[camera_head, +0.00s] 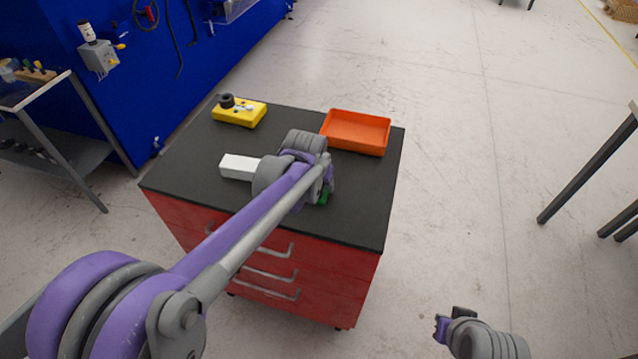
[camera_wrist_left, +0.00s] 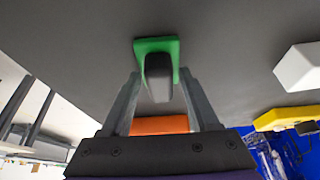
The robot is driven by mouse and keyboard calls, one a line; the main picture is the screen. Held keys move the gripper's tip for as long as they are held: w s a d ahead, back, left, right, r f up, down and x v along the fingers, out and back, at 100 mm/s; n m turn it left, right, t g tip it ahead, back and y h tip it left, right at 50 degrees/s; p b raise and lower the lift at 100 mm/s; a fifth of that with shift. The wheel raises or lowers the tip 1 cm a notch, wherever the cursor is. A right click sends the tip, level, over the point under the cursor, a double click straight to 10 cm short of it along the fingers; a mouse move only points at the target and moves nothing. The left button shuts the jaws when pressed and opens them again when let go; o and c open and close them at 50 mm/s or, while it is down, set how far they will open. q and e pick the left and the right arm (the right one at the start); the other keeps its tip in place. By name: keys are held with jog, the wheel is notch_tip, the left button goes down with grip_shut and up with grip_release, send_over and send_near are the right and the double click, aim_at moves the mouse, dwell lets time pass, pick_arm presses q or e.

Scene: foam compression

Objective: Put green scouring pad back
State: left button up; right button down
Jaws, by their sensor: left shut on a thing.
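The green scouring pad (camera_wrist_left: 143,46) is at the fingertips of my left gripper (camera_wrist_left: 159,75) in the left wrist view, with a dark grey block-like part standing out from it between the fingers. The left gripper is shut on the pad. In the head view only a bit of green (camera_head: 323,197) shows beside the left gripper, low over the dark tabletop; my arm hides the rest. I cannot tell whether the pad touches the tabletop. My right gripper (camera_head: 448,321) is off the table at the lower right, with nothing visible in it; its opening is unclear.
The red cabinet's dark top (camera_head: 355,215) also holds an orange tray (camera_head: 357,131), which looks empty, a white block (camera_head: 237,167) and a yellow block (camera_head: 238,114) with small dark and light parts on it. The right front of the top is clear. A blue wall (camera_head: 130,60) stands behind left.

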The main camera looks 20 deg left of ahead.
pick_arm(q)
jog(key=o, duration=1.2)
jog(key=shift+s+r, duration=0.15)
jog(key=shift+r, duration=0.25)
jog(key=p+v, duration=0.1)
jog(key=v, duration=1)
jog(key=shift+t, duration=0.5)
jog(key=s+a+f, duration=0.1)
jog(key=s+f, duration=0.2)
jog(key=s, duration=0.4)
jog(key=s+f, duration=0.4)
jog(key=s, duration=0.3)
jog(key=s+a+f, duration=0.1)
jog(key=s+f, duration=0.3)
jog(key=s, duration=0.3)
jog(key=shift+s+a, duration=0.1)
jog(key=shift+a, duration=0.25)
